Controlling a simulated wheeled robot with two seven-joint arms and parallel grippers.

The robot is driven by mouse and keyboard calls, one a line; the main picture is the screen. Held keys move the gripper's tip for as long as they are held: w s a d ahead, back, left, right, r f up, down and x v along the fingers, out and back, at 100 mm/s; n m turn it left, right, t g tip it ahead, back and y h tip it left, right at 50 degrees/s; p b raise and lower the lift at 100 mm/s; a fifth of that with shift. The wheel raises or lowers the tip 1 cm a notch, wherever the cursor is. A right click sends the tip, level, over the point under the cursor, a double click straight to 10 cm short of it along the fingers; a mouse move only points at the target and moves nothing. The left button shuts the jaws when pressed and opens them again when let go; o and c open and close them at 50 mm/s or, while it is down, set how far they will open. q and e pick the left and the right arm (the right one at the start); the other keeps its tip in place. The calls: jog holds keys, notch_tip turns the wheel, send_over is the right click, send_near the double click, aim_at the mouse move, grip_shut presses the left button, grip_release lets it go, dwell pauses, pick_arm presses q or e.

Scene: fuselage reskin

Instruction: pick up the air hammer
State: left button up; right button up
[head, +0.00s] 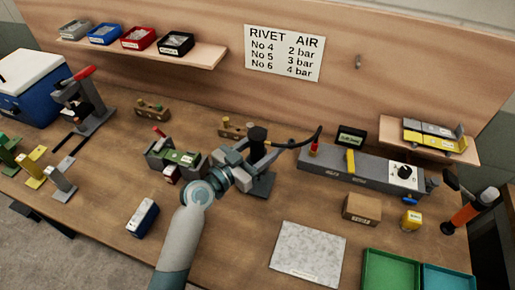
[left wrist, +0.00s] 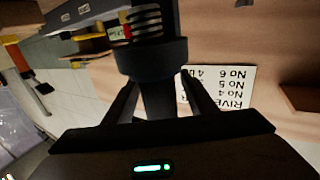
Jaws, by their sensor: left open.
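The air hammer (head: 258,138) appears to be the dark upright tool with a black hose, on a dark grey stand (head: 263,186) near the middle of the bench. My left gripper (head: 246,162) is open at the tool, its fingers around the dark body. In the left wrist view, the dark shaft of the tool (left wrist: 155,95) stands between the two open fingers (left wrist: 160,104), with a wider collar and coil-like rings beyond. The gripper partly hides the tool in the head view, and I cannot tell whether the fingers touch it. My right gripper is not in view.
A green-topped fixture (head: 182,158) stands just left of the gripper. A long grey unit (head: 345,168) lies to the right, where the hose leads. A cardboard box (head: 362,209), a speckled plate (head: 308,252) and a green tray (head: 390,270) are front right. The bench left of my arm is partly clear.

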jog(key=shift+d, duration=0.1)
pick_arm(q)
jog(key=c, duration=1.2)
jog(key=shift+r, duration=0.15)
jog(key=shift+c, duration=0.2)
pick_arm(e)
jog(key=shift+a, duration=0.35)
